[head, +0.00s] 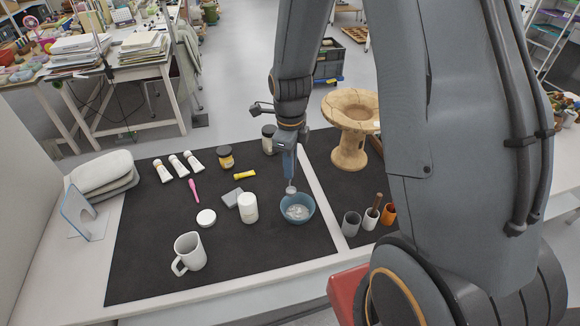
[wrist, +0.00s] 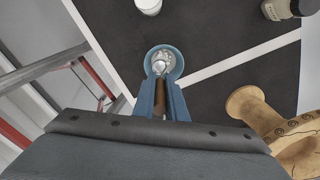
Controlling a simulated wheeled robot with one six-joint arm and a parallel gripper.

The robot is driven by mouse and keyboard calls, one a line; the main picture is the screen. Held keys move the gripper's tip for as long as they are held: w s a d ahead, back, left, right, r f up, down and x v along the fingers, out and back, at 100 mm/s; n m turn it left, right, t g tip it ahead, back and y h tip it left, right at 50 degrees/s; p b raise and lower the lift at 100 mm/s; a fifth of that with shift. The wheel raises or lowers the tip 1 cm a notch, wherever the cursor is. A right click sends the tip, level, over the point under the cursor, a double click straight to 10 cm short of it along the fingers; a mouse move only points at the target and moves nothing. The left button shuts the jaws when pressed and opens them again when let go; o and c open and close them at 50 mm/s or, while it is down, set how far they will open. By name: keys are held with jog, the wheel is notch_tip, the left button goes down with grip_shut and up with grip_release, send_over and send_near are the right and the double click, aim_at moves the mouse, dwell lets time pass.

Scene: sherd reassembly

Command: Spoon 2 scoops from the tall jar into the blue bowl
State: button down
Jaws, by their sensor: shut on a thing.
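My gripper (head: 290,172) points down above the blue bowl (head: 311,211). In the wrist view my gripper's blue fingers (wrist: 160,88) are shut on the brown handle of a spoon (wrist: 160,104). The spoon's pale metal end (head: 291,189) is over the inside of the bowl, which also shows in the wrist view (wrist: 178,62). Whitish, shiny material lies in the bowl; I cannot tell whether the spoon touches it or carries any. A tall white jar (head: 249,209) stands upright just left of the bowl. A round white lid (head: 206,217) lies left of the jar.
A grey block (head: 232,198), a yellow tube (head: 244,174), and dark-lidded jars (head: 226,158) (head: 269,140) stand or lie behind. A white pitcher (head: 190,252) is front left. Several cups (head: 351,224) and a wooden pedestal vessel (head: 350,130) are right. The front-middle mat is clear.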

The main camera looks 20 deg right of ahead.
dwell(0.3)
jog(key=w+a+r+t+b, duration=0.1)
jog(key=w+a+r+b, duration=0.1)
jog(key=a+r+b, duration=0.35)
jog(key=w+a+r+b, duration=0.1)
jog(key=a+r+b, duration=0.15)
jog(key=a, duration=0.55)
notch_tip(320, 180, down, 13)
jog(key=b, duration=0.7)
jog(key=shift+w+r+b, duration=0.15)
jog(key=shift+r+b, duration=0.05)
jog(key=shift+b, duration=0.2)
dwell(0.8)
